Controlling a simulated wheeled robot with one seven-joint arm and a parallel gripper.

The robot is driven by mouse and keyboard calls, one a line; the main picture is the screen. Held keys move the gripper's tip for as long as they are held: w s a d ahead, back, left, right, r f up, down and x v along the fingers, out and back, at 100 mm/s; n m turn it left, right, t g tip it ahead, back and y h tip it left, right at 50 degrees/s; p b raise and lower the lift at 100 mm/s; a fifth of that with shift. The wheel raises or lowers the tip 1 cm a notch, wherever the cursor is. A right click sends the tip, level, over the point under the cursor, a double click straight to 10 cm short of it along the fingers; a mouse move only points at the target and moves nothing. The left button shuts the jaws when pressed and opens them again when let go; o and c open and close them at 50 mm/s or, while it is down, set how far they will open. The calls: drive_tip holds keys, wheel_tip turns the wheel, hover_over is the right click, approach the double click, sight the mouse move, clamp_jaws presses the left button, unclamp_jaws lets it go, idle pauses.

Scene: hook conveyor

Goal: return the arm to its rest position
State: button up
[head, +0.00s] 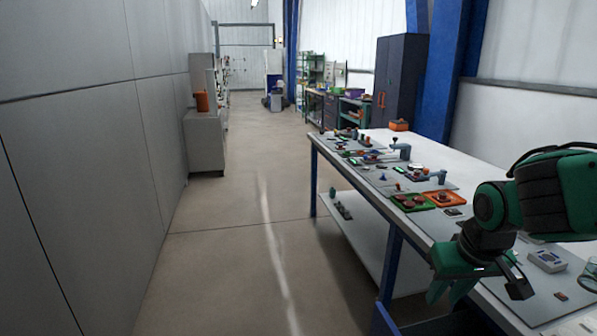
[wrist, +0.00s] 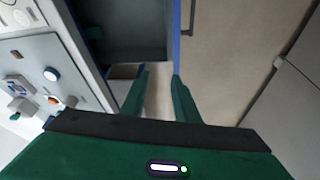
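My green and black arm reaches in from the right in the head view, over the near end of the long white workbench (head: 372,140). My gripper (head: 448,294) hangs low beside the bench's front edge, fingers pointing down. In the wrist view my gripper's two green fingers (wrist: 160,82) stand apart with nothing between them. The gripper is open and empty, and the floor and a blue post show past the fingertips.
The bench carries a green tray (head: 412,203), an orange tray (head: 445,199) and several small parts. Its lower shelf (head: 352,218) juts below. A grey wall (head: 70,160) and cabinet (head: 205,142) line the left. The floor (head: 235,220) between is clear.

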drive_tip(key=s+d+m+g, duration=0.2)
drive_tip(key=s+d+m, duration=0.1)
drive_tip(key=s+d, duration=0.3)
drive_tip(key=s+d+m+g, duration=0.2)
drive_tip(key=s+d, duration=0.3)
drive_tip(key=s, duration=0.6)
drive_tip(key=shift+s+d+f+m, duration=0.2)
drive_tip(key=shift+s+d+m, duration=0.15)
drive_tip(key=shift+m, duration=0.35)
drive_tip(key=shift+w, duration=0.1)
drive_tip(key=shift+w+f, duration=0.25)
drive_tip(key=shift+w, duration=0.35)
